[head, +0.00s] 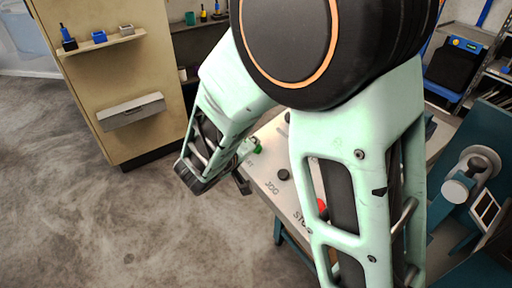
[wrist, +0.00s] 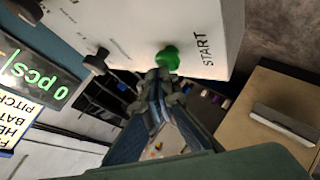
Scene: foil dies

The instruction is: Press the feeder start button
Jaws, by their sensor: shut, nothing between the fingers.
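The green start button (wrist: 168,57) sits on a pale panel (wrist: 215,25) beside the word START in the wrist view. In the head view, the green button (head: 258,149) shows just past my arm, on the panel (head: 262,181) with the JOG lettering. My gripper (wrist: 160,80) is shut and empty, with its fingertips right at the green button. I cannot tell whether they touch it or whether it is pushed in. My arm hides much of the panel in the head view.
A black knob (head: 283,174) and a partly hidden red button (head: 322,205) are on the same panel. A display (wrist: 40,80) reads 0 pcs. A beige cabinet (head: 125,80) stands at left, with open floor (head: 110,220) before it. Teal machinery (head: 470,210) is at right.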

